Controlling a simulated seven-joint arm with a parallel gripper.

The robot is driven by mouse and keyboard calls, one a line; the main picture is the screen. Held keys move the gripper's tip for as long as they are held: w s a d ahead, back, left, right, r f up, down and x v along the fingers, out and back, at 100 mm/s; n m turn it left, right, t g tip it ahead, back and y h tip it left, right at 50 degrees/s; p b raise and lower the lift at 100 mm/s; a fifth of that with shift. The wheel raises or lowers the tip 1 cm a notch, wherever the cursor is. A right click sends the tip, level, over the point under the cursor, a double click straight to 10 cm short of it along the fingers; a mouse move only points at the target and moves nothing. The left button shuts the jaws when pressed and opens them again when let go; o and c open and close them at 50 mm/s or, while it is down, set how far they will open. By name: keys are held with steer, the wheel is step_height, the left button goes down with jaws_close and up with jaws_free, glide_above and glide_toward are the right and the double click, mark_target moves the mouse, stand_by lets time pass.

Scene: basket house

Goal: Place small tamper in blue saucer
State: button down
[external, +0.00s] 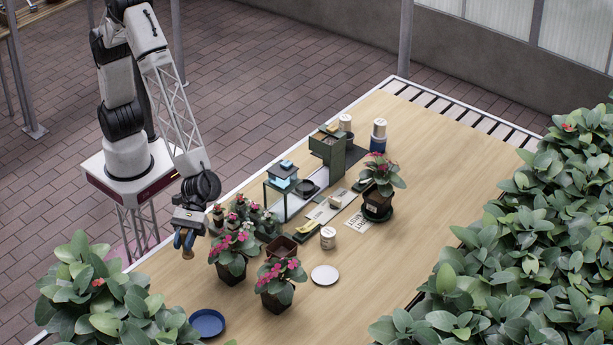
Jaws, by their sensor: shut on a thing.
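My gripper (185,239) is at the left side of the table, pointing down, with its jaws shut on a small tamper (188,254). Only a small brownish end of the tamper shows below the fingers; the rest is hidden. The blue saucer (207,323) lies flat on the table near the front edge of the picture and looks empty. My gripper is above and slightly left of the saucer in the picture, well apart from it.
Two potted pink-flowered plants (232,262) (279,287) stand right of my gripper. A white saucer (325,275), a brown square pot (281,248) and a can (328,237) are farther right. Leafy bushes (110,300) crowd the table's left end. Bare table lies between gripper and saucer.

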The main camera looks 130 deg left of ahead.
step_height(320, 180, down, 9)
steer(key=s+d, duration=0.1)
steer(key=shift+d+f, duration=0.2)
steer(key=shift+d, duration=0.05)
stand_by(0.4)
glide_above(205, 330)
steer(key=shift+f, duration=0.7)
stand_by(0.5)
steer(key=shift+f, duration=1.8)
steer(key=shift+f, duration=0.15)
steer(key=c, duration=1)
jaws_free()
